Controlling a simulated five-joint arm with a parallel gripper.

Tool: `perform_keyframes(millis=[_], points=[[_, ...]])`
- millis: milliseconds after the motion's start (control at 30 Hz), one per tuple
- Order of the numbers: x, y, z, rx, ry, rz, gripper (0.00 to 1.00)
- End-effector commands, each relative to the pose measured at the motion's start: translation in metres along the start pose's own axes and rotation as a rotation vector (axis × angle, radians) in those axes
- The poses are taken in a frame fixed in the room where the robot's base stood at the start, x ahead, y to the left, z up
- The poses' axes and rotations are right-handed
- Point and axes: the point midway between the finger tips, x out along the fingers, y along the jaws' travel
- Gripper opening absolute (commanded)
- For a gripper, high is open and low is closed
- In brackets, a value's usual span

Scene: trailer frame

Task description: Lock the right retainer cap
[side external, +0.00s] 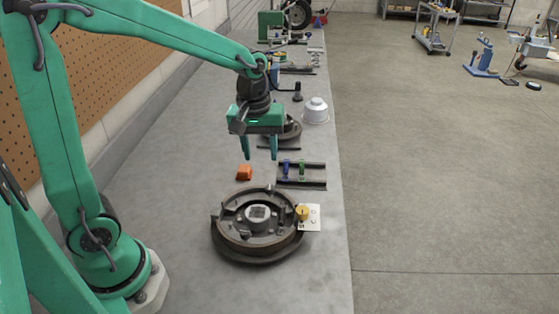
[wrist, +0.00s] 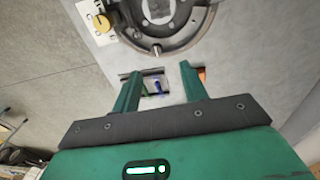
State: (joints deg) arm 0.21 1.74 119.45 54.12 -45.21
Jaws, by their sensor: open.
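A yellow knob-like cap (side external: 302,213) stands on a small white plate (side external: 314,222) with markings, at the right edge of a round dark brake assembly (side external: 228,246). The cap also shows at the upper left of the wrist view (wrist: 102,23). I cannot tell whether it is locked, and no other cap is clear. My gripper (side external: 262,157) is open and empty, pointing down above the bench, behind the assembly and apart from it. In the wrist view my gripper (wrist: 160,70) has both fingers spread, with the assembly (wrist: 155,42) beyond them.
A dark rail frame (side external: 315,185) with a blue piece (side external: 286,166) and a green piece (side external: 301,168) lies behind the assembly. A silver dome (side external: 316,110) stands farther back. The bench (side external: 185,200) is clear left of the assembly.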

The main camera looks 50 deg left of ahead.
Motion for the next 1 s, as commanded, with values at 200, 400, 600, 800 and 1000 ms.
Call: perform_keyframes(millis=[200, 400, 600, 800, 1000], points=[[0.027, 0.012, -0.011, -0.118, -0.043, -0.048, 0.43], [0.035, 0.015, -0.015, -0.158, -0.054, -0.064, 0.43], [0.036, 0.015, -0.015, -0.16, -0.054, -0.064, 0.43], [0.045, 0.015, -0.014, -0.159, -0.054, -0.064, 0.43], [0.067, 0.013, -0.013, -0.158, -0.055, -0.065, 0.43]])
